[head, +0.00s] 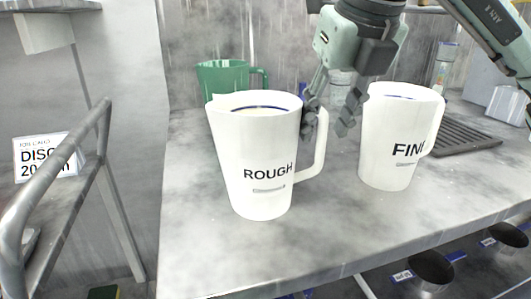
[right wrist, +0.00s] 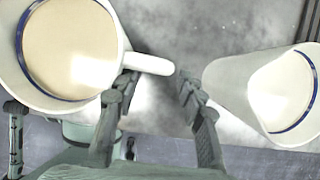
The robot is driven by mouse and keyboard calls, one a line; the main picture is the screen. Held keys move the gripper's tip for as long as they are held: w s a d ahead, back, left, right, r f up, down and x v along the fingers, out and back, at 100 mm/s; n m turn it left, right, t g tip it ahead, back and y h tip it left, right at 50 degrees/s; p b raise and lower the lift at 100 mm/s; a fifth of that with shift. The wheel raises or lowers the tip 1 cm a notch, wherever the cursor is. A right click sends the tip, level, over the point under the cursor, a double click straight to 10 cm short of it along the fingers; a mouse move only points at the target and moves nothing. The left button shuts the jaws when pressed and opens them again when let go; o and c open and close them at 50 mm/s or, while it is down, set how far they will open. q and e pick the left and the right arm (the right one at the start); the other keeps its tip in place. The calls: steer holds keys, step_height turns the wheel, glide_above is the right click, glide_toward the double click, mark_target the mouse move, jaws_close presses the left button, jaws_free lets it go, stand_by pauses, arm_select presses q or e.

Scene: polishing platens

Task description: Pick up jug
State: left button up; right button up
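A white jug marked ROUGH (head: 262,150) stands upright on the grey bench, its handle toward the right. A second white jug, marked FINE (head: 390,145), stands to its right. My right gripper (head: 329,118) comes down from above between the two jugs, at the ROUGH jug's handle. In the right wrist view the ROUGH jug (right wrist: 22,75) shows pale beige contents, and its handle (right wrist: 150,64) reaches between the fingertips. The gripper (right wrist: 157,88) is open, with a wide gap between its fingers; touching cannot be told. The FINE jug (right wrist: 235,82) lies beyond the other finger. My left gripper is out of view.
A green jug (head: 222,77) stands behind the ROUGH jug. A dark ribbed mat (head: 465,138) lies right of the FINE jug. A grey rail (head: 60,160) and a sign (head: 45,157) are at the left. The bench front (head: 250,250) is clear.

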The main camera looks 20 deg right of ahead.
mark_target(325, 138)
steer(key=shift+x, duration=1)
steer(key=x, duration=0.3)
steer(key=shift+s+d+f, duration=0.2)
steer(key=shift+d+f, duration=0.1)
steer(key=shift+f, duration=0.1)
steer(key=shift+w+f, duration=0.15)
steer(key=shift+f, duration=0.2)
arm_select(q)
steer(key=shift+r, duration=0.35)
arm_select(e)
steer(key=shift+c, duration=0.3)
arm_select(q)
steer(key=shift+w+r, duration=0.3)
arm_select(e)
jaws_close()
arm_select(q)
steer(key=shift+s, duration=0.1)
arm_select(e)
steer(key=shift+w+r, duration=0.1)
steer(key=shift+r, duration=0.1)
